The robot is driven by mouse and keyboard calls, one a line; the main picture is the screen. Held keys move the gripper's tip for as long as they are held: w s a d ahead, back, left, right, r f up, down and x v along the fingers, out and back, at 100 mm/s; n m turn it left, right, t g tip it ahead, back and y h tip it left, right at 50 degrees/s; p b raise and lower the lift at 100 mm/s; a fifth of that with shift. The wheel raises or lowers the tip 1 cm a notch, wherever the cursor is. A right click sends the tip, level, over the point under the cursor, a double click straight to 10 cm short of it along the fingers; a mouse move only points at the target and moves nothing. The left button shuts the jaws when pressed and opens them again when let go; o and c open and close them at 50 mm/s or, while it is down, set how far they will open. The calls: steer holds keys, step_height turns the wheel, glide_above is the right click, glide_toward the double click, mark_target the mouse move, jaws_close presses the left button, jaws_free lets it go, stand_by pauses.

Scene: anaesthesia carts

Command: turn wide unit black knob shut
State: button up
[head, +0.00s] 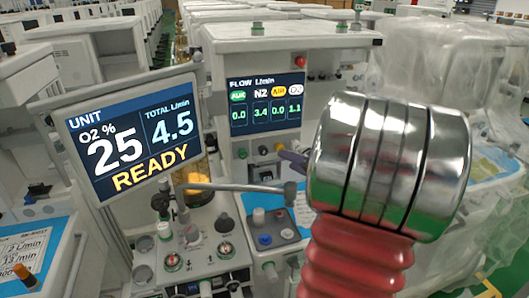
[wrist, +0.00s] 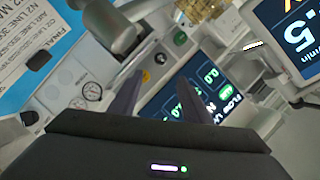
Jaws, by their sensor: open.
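The unit with the FLOW screen (head: 266,103) stands at centre in the head view. Below its screen is a row of small knobs, among them a black knob (head: 263,150), with a green one to its left and a yellow one to its right. My gripper's dark fingers (wrist: 157,98) are spread apart in the wrist view, pointing at this panel, with nothing between them. Small round knobs (wrist: 160,58) show just beyond the fingertips; which is the black one is hard to tell. In the head view one finger shows right of the knobs; the rest is hidden behind my arm.
A UNIT screen (head: 134,137) reading READY stands at left in front of the carts. A grey horizontal bar (head: 235,187) crosses below the knob row. A lower panel with coloured knobs (head: 265,238) lies beneath. Plastic-draped carts (head: 490,80) fill the right.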

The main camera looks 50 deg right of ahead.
mark_target(266, 151)
steer(key=shift+w, duration=0.1)
steer(key=x, duration=1.3)
steer(key=shift+w+f, duration=0.2)
steer(key=shift+w, duration=0.1)
steer(key=c, duration=1)
steer(key=shift+c, duration=0.2)
